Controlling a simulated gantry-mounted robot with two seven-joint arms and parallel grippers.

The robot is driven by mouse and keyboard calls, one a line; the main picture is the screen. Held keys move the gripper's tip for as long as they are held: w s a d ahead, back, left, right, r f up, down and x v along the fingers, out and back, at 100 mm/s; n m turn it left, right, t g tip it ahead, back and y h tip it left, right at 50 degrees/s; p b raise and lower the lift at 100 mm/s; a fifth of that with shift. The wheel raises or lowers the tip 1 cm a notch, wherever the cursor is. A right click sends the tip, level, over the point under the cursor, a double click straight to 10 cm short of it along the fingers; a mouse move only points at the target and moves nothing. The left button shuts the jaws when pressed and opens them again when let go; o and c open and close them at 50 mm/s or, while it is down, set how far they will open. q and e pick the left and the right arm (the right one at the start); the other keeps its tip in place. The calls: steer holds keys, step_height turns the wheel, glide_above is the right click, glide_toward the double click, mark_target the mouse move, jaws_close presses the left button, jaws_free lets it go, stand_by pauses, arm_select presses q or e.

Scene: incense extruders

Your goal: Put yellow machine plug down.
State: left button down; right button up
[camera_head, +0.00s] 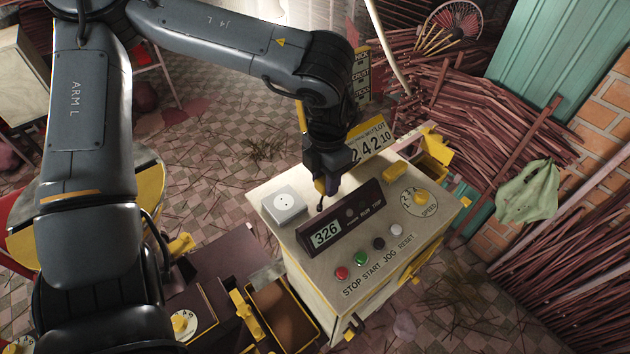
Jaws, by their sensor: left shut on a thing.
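My left gripper (327,185) hangs over the cream control box, just right of the white socket (285,203) and behind the dark display panel. It is shut on a small dark thing (320,206), which looks like the machine plug. The fingers hide most of it, and I cannot tell whether it touches the box top. The socket's face is bare, with nothing in it. My right gripper is not in view.
The control box top (410,236) carries a display panel (327,234) reading 326, several coloured buttons and a yellow speed knob (421,197). A yellow block (395,172) lies at its back edge. Bundles of sticks (470,115) stand behind. A green cloth-like thing (527,192) is at right.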

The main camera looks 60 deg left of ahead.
arm_select(q)
glide_above(315, 192)
step_height(315, 192, down, 4)
steer(key=shift+f, duration=0.15)
steer(key=shift+a+f, duration=0.1)
steer(key=shift+f, duration=1.9)
steer(key=shift+f+b, duration=0.4)
steer(key=shift+f, duration=0.25)
steer(key=c, duration=0.7)
jaws_free()
steer(key=shift+r, duration=0.1)
